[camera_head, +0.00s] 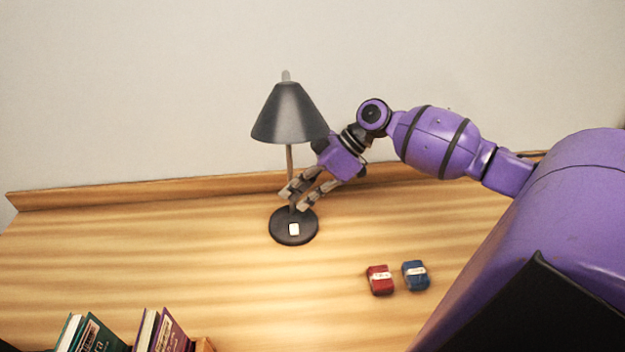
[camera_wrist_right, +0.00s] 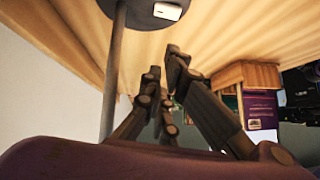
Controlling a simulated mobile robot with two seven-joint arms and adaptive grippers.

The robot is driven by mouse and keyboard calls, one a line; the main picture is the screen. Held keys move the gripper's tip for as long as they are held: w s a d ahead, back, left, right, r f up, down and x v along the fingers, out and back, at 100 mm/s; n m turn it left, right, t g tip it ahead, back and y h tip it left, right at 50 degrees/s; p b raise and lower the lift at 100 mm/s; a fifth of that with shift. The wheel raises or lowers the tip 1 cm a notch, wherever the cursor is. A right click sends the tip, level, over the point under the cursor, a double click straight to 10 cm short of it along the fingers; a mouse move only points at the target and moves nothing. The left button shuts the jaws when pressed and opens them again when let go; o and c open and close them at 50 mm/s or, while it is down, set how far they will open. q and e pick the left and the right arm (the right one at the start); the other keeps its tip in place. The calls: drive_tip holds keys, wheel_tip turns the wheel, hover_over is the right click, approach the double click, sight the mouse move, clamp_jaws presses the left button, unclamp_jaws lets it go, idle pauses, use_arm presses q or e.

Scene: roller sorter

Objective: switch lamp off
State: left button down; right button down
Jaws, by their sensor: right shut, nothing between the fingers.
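The lamp (camera_head: 289,115) stands upright on the wooden desk, with a dark cone shade, a thin pole and a round black base (camera_head: 279,231). A white switch (camera_head: 294,229) sits on the front of the base. In the right wrist view the pole (camera_wrist_right: 115,70) and the white switch (camera_wrist_right: 167,11) show at the top. My right gripper (camera_head: 294,199) is shut and empty, close to the pole and above the base, under the shade's right side. It also shows in the wrist view (camera_wrist_right: 175,60), apart from the switch. My left gripper is not in view.
A red item (camera_head: 380,280) and a blue item (camera_head: 415,275) lie on the desk (camera_head: 200,260) to the right of the base. Several books (camera_head: 165,330) stand at the front left. A wooden ledge runs along the wall. The desk left of the lamp is clear.

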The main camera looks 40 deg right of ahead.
sight(294, 227)
drive_tip(key=f, duration=0.1)
drive_tip(key=a+f, duration=0.1)
drive_tip(key=f, duration=0.1)
drive_tip(key=shift+w+a+f, duration=0.2)
drive_tip(key=shift+a+f, duration=0.1)
drive_tip(key=shift+f, duration=0.1)
drive_tip(key=shift+s+f, duration=0.1)
drive_tip(key=shift+f, duration=0.7)
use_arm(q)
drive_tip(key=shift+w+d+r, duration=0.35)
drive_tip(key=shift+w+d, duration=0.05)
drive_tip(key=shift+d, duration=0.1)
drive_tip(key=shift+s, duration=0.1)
